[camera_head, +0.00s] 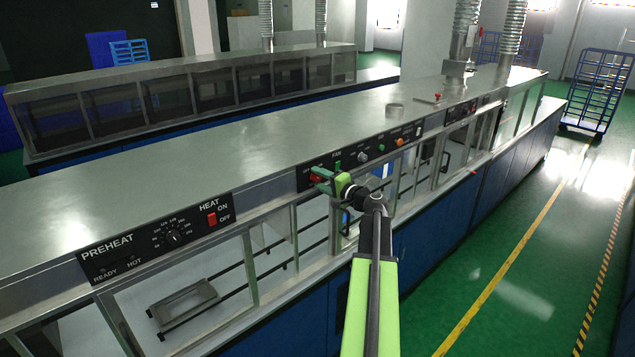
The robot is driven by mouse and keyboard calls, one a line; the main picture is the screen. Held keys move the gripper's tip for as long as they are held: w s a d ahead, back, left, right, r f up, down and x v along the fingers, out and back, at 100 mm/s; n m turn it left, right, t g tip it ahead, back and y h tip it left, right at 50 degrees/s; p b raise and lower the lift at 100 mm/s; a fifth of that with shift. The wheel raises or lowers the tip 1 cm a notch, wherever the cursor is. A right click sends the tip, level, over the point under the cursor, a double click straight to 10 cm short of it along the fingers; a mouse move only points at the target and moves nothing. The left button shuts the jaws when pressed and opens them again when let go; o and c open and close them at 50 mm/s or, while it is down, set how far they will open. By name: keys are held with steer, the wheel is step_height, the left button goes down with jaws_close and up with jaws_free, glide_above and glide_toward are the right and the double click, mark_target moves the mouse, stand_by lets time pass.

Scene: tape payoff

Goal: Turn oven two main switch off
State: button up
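A long steel oven (240,130) runs diagonally across the view, with black control panels along its front edge. The middle panel (375,152) carries a green button (338,165), a grey-white knob (362,156), a small green control (381,147) and an orange-red one (399,142). A red part (316,177) shows at this panel's left end, partly covered by my gripper (322,180). My gripper is at or just in front of that part; I cannot tell whether it touches. Its fingers are too small to tell open from shut. I cannot read which switch is oven two's main switch.
The near panel (158,238) has a PREHEAT dial and a red HEAT on/off switch (211,219). A second oven line (190,90) stands behind. A blue cart (597,92) stands far right. The green floor (520,240) right of the oven is clear.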

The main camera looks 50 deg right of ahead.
steer(key=shift+s, duration=0.1)
steer(key=shift+s, duration=0.2)
steer(key=s+a, duration=0.1)
steer(key=s, duration=1.6)
steer(key=shift+a+r+p, duration=0.15)
steer(key=shift+r+p, duration=0.25)
steer(key=shift+p, duration=0.05)
